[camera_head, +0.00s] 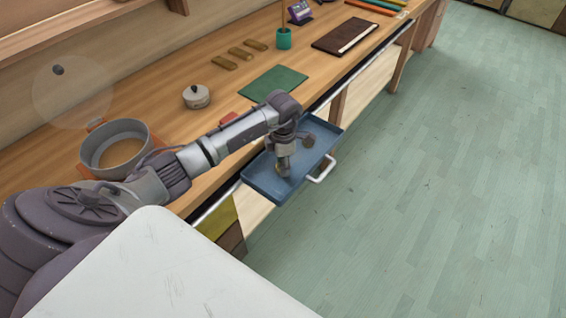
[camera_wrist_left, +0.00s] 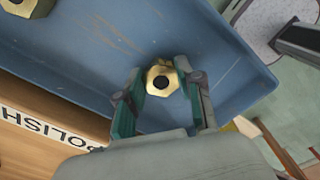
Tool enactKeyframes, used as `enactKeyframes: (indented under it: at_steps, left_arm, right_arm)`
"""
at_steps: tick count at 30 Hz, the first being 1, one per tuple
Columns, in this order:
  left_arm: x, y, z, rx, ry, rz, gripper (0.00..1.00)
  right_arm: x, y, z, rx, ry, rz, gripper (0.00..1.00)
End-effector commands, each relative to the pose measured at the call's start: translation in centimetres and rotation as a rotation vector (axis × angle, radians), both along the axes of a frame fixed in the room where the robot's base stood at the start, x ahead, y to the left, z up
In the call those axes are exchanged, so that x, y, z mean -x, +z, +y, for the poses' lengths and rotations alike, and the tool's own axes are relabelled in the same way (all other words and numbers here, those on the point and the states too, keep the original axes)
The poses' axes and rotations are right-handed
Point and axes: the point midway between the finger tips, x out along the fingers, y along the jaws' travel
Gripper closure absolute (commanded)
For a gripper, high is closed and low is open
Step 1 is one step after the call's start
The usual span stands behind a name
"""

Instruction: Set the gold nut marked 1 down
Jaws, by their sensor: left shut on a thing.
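My left gripper (camera_head: 283,170) reaches down into a blue tray (camera_head: 262,182) that sticks out past the workbench's front edge. In the left wrist view, a gold hexagonal nut (camera_wrist_left: 150,75) with a dark round hole sits between the fingertips of the gripper (camera_wrist_left: 162,90), which is shut on it. The blue tray floor (camera_wrist_left: 95,60) lies beneath it; I cannot tell whether the nut touches the floor. No number is readable on the nut. Another gold nut (camera_wrist_left: 28,8) lies in the tray, cut off at the picture's top left corner. My right gripper is out of view.
The tray has raised walls and a white handle (camera_head: 322,170) on its outer side. A surface lettered "POLISH" (camera_wrist_left: 40,128) is beside it in the wrist view. On the bench are a grey pot (camera_head: 115,150), a small lidded pot (camera_head: 196,97) and a green mat (camera_head: 272,83). Open floor lies right.

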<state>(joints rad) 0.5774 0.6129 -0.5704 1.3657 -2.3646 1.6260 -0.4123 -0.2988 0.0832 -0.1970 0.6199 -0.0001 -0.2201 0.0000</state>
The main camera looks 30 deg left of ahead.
Motion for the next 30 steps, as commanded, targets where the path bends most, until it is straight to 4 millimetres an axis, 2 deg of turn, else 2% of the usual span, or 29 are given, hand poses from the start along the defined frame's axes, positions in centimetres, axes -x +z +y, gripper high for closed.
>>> enactKeyframes:
  at_steps: [4, 5, 9, 17, 21, 26, 30]
  left_arm:
    - [0.0, -0.4, 0.0, -0.001, 0.0, 0.0, 1.0]
    - [0.0, -0.3, 0.0, -0.001, 0.0, 0.0, 0.61]
    - [0.0, -0.3, 0.0, -0.001, 0.0, 0.001, 0.39]
    - [0.0, -0.2, 0.0, 0.0, 0.0, 0.0, 0.39]
    - [-0.1, 0.5, 0.0, 0.0, 0.0, -0.003, 0.39]
    - [-0.1, 3.0, 0.1, -0.002, -0.001, -0.006, 0.39]
    - [-0.2, 6.2, 0.1, -0.003, 0.0, -0.008, 0.39]
  right_arm:
    - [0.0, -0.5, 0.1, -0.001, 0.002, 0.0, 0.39]
    - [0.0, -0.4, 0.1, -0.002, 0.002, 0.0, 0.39]
    - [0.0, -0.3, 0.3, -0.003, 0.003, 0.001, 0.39]
    - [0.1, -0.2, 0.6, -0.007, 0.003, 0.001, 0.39]
    - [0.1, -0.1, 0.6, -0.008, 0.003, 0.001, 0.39]
    - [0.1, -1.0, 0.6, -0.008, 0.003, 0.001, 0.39]
    - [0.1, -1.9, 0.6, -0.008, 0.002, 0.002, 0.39]
